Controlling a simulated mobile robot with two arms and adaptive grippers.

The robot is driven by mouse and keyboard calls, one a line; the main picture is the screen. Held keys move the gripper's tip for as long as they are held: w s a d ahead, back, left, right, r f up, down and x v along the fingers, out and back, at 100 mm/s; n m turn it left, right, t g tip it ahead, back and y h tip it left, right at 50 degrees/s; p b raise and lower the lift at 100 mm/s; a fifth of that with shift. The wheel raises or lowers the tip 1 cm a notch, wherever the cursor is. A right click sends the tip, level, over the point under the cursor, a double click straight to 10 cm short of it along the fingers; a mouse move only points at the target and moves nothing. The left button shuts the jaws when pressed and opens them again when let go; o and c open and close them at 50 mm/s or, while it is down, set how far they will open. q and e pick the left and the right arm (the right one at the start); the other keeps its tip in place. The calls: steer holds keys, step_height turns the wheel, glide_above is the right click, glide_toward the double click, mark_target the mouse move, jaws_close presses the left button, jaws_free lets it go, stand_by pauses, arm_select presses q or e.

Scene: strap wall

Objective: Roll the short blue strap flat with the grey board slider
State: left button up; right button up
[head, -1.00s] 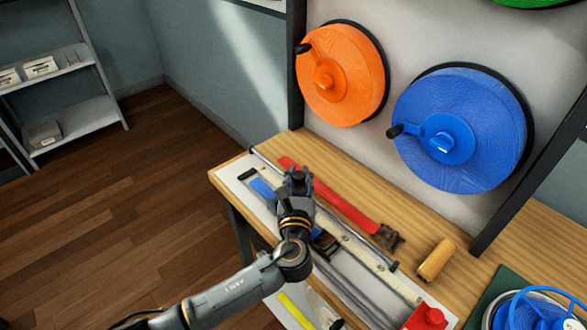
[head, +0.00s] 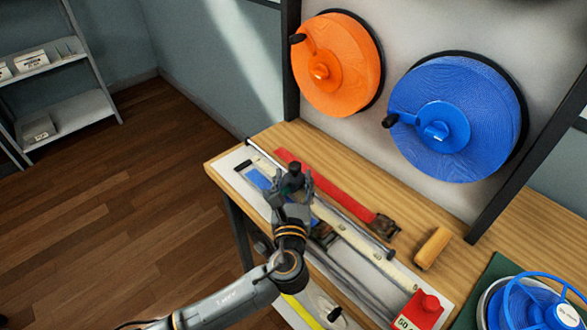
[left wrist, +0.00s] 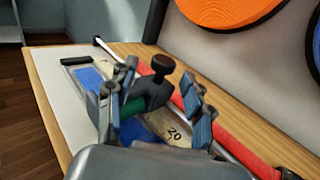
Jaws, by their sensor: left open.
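The short blue strap (head: 258,178) lies along the pale measuring board (head: 352,236) on the bench. Its blue end (left wrist: 87,77) also shows at the left in the left wrist view, with more blue below the gripper. The grey slider (left wrist: 145,92) with its black knob (left wrist: 163,66) sits across the board, partly hidden by my fingers. My left gripper (head: 291,183) is open over the board at the slider. In the left wrist view its fingers (left wrist: 155,108) stand apart on either side of the slider; contact cannot be told. My right gripper is not in view.
A red strap with a dark buckle (head: 340,200) lies behind the board. A wooden handle (head: 433,247) and a red block (head: 420,311) are to the right. Orange (head: 338,65) and blue (head: 455,118) reels hang on the wall. A yellow strip (head: 300,312) lies in front.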

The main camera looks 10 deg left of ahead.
arm_select(q)
steer(key=s, duration=0.5)
steer(key=s+d, duration=0.1)
steer(key=s, duration=0.2)
